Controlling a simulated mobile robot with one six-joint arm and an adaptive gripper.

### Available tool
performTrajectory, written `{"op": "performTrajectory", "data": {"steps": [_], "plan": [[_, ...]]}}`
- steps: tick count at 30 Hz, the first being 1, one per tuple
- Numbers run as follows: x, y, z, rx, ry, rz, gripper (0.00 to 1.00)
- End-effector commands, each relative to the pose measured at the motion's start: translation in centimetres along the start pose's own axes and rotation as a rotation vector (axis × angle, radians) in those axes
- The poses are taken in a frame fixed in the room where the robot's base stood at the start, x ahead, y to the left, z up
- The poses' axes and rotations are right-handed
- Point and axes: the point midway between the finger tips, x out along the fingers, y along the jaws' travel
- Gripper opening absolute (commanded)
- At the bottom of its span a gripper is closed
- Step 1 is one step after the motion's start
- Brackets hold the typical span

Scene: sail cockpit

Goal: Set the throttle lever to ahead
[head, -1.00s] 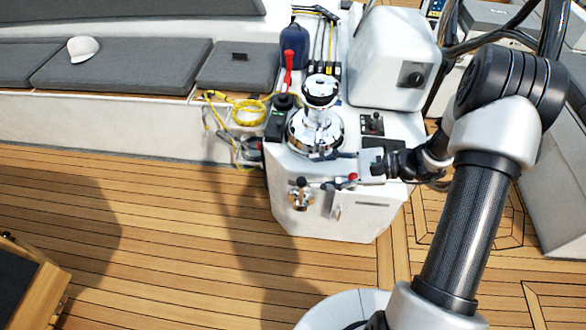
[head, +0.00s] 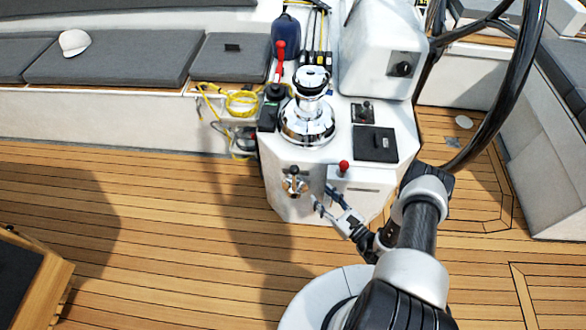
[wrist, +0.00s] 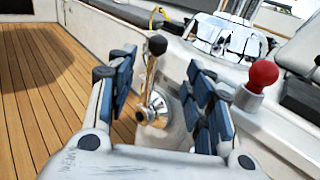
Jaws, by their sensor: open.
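The throttle lever (head: 293,175) is a short chrome lever with a black knob on a round metal mount, on the front face of the white console (head: 340,215). It stands roughly upright. In the wrist view the lever (wrist: 150,72) appears between my two fingers, beyond their tips, with its mount lower down. My gripper (head: 323,201) is open and empty, in front of the console, to the right of the lever and slightly lower. Its blue-padded fingers (wrist: 160,72) point towards the lever and look apart from it.
A red-knobbed lever (head: 344,167) stands close to the right of my gripper and also shows in the wrist view (wrist: 263,76). A chrome winch (head: 307,122) stands on the console top. A black steering wheel (head: 520,75) rises at right. Teak deck (head: 150,230) lies clear at left.

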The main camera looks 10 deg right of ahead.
Motion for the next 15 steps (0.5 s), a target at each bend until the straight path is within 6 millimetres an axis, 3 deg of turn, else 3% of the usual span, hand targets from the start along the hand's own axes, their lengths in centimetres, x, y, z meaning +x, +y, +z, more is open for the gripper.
{"op": "performTrajectory", "data": {"steps": [15], "plan": [[11.2,0.3,-0.1,-0.004,-0.002,0.009,0.47]]}}
